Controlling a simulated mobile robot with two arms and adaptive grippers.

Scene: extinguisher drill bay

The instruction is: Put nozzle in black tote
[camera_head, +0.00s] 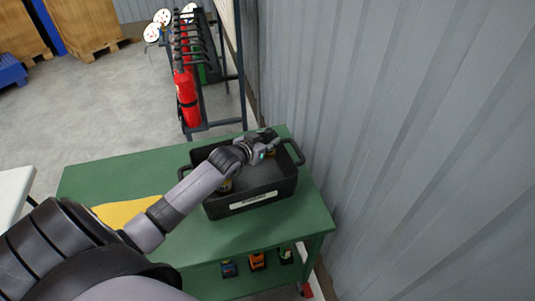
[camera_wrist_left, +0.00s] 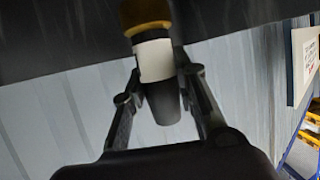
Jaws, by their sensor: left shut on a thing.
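The black tote (camera_head: 278,190) stands on the green workbench, with a white label on its front wall and a handle at each end. My left gripper (camera_head: 270,145) is over the tote's far right part. In the left wrist view my left gripper (camera_wrist_left: 160,88) is shut on the nozzle (camera_wrist_left: 155,60), a dark piece with a white band and a yellow-brown end. In the head view the nozzle is mostly hidden by the gripper; a small yellowish bit (camera_head: 271,153) shows below it. I cannot tell whether the nozzle touches the tote. My right gripper is not in view.
Another dark item with a yellowish band (camera_head: 225,185) is in the tote's left part, partly behind my arm. A yellow piece (camera_head: 125,212) lies on the green workbench (camera_head: 105,180). A corrugated wall (camera_head: 400,130) is close on the right. A rack with red extinguishers (camera_head: 187,97) stands behind.

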